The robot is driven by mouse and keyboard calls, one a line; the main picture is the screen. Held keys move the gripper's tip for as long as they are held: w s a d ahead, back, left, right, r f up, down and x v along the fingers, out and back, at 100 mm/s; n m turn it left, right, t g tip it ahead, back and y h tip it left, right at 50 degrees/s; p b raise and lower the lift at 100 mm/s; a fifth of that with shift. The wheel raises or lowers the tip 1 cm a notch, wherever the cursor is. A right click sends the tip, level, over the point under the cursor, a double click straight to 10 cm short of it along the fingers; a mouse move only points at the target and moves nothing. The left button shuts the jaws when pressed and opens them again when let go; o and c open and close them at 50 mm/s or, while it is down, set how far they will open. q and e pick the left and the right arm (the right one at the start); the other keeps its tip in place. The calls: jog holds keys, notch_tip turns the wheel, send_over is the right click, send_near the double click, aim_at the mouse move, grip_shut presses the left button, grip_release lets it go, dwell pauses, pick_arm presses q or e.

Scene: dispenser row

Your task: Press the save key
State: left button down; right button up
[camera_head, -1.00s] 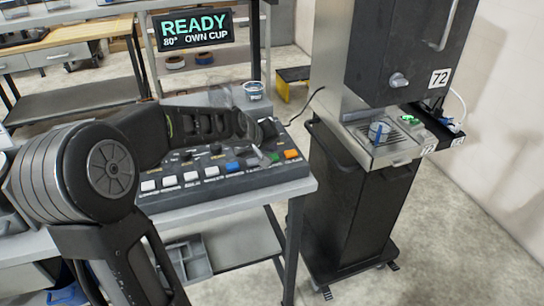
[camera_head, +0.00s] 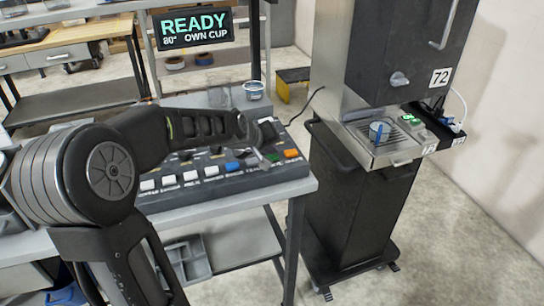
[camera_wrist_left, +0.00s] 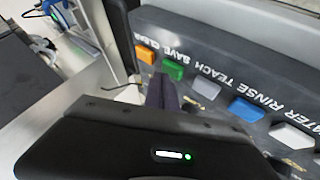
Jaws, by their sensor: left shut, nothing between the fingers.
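The save key is a green key (camera_head: 273,157) on the dark sloped key panel (camera_head: 236,184). In the left wrist view the green key (camera_wrist_left: 173,69) lies under the printed word SAVE, between the orange CLEAR key (camera_wrist_left: 146,56) and the grey TEACH key (camera_wrist_left: 207,85). My left gripper (camera_head: 264,150) is shut and empty, with its fingers pointing down at the panel. In the left wrist view the fingers (camera_wrist_left: 162,88) end right beside the green key, on its near side. I cannot tell whether they touch it. My right gripper is in neither view.
Other keys run along the panel, including a blue key (camera_head: 233,167) and several white ones. A small cup (camera_head: 254,90) stands behind the panel. The display (camera_head: 194,28) reads READY, 80°, OWN CUP. A dispenser (camera_head: 385,120) with a cup on its tray stands at right.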

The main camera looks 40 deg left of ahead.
pick_arm(q)
jog(key=shift+f+b, duration=0.5)
dwell(0.4)
jog(key=shift+r, duration=0.1)
jog(key=shift+r+p, duration=0.8)
jog(key=shift+r, duration=0.1)
notch_tip(320, 180, up, 5)
jog(key=p, duration=0.4)
dwell(0.7)
